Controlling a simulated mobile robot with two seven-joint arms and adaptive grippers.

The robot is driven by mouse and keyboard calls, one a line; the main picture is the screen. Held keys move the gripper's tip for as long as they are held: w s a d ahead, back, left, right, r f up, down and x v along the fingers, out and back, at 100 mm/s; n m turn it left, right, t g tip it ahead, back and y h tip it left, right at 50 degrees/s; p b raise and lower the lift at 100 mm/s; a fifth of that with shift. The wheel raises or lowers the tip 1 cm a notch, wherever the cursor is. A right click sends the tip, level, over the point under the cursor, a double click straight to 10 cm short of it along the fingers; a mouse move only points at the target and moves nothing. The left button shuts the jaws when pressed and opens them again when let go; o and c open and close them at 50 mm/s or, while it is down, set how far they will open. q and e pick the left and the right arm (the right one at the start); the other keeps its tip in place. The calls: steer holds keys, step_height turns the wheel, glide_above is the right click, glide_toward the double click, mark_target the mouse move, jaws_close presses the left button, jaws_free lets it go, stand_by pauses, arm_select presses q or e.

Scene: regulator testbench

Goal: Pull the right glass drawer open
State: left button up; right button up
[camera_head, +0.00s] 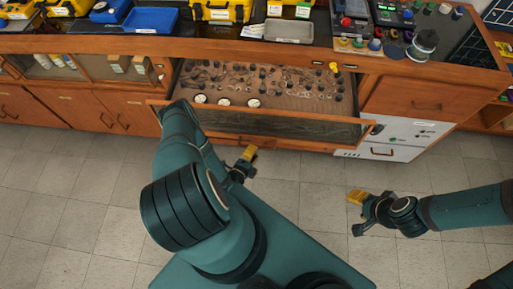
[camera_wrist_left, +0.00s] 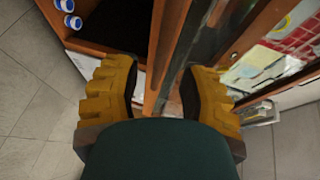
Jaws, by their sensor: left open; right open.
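The right glass drawer (camera_head: 290,127) in the middle of the wooden bench is pulled out in the head view. Its glass front stands away from the bench and its tray of small fittings and round gauges shows from above. My left gripper (camera_head: 247,155) is just in front of the drawer's front, lower in the picture. In the left wrist view my left gripper (camera_wrist_left: 163,95) has its yellow fingers apart, with a wooden edge visible between them. I cannot tell whether they touch it. My right gripper (camera_head: 357,197) is open and empty over the floor, right of the left one.
The left glass compartment (camera_head: 105,68) is shut. A white panel (camera_head: 392,138) with a handle is right of the drawer. Blue trays (camera_head: 150,20), yellow cases (camera_head: 218,10) and instruments stand on the bench top. The tiled floor (camera_head: 60,180) is clear at left.

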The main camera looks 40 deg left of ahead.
arm_select(q)
steer(key=v, duration=0.8)
steer(key=shift+s, duration=0.35)
steer(key=shift+r, duration=0.1)
steer(key=w+d+r+n+g+h+b, duration=0.1)
steer(key=w+d+r+n+g+h, duration=0.1)
steer(key=w+d+r+n+g, duration=0.3)
steer(key=w+d+n+g+h+b, duration=0.1)
steer(key=w+d+n+g+h, duration=0.15)
steer(key=w, duration=0.45)
steer(key=s+d+r+n+g+h, duration=0.2)
steer(key=s+d+r+n+g, duration=0.4)
steer(key=d+r+n, duration=0.4)
step_height(320, 180, up, 3)
steer(key=shift+s+d+f+b, duration=0.15)
steer(key=shift+s+d+b, duration=0.15)
steer(key=shift+d, duration=0.65)
